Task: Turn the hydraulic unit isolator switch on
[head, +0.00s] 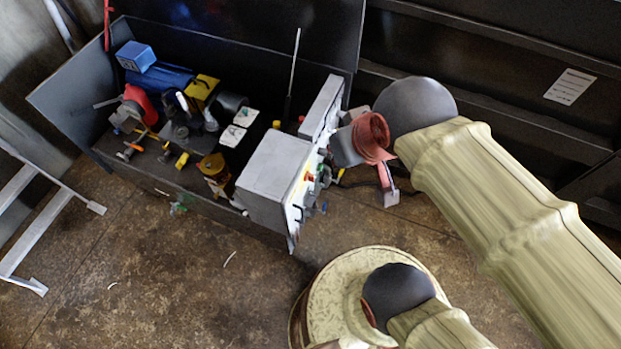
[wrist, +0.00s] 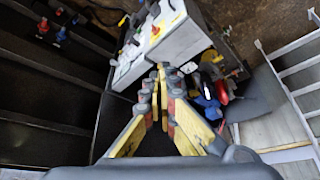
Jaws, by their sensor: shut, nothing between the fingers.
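A grey control box (head: 268,167) stands at the near end of the dark bench in the head view. On its right-hand face is a small red and yellow part (head: 308,177), which looks like the isolator switch; its knob position is too small to read. The wrist view shows the box (wrist: 182,42) at top centre, with a red and yellow mark (wrist: 155,30) on its edge. My gripper (wrist: 161,68) is shut and empty, its fingertips in front of the box's lower edge. In the head view my gripper is beside the box's panel face, partly hidden by my wrist.
The dark bench (head: 180,208) holds several loose tools and parts, including a blue box (head: 136,56). A second grey box (head: 321,108) stands behind the control box. A thin rod (head: 293,70) rises nearby. A pale metal frame (head: 20,220) is at left. Floor in front is mostly clear.

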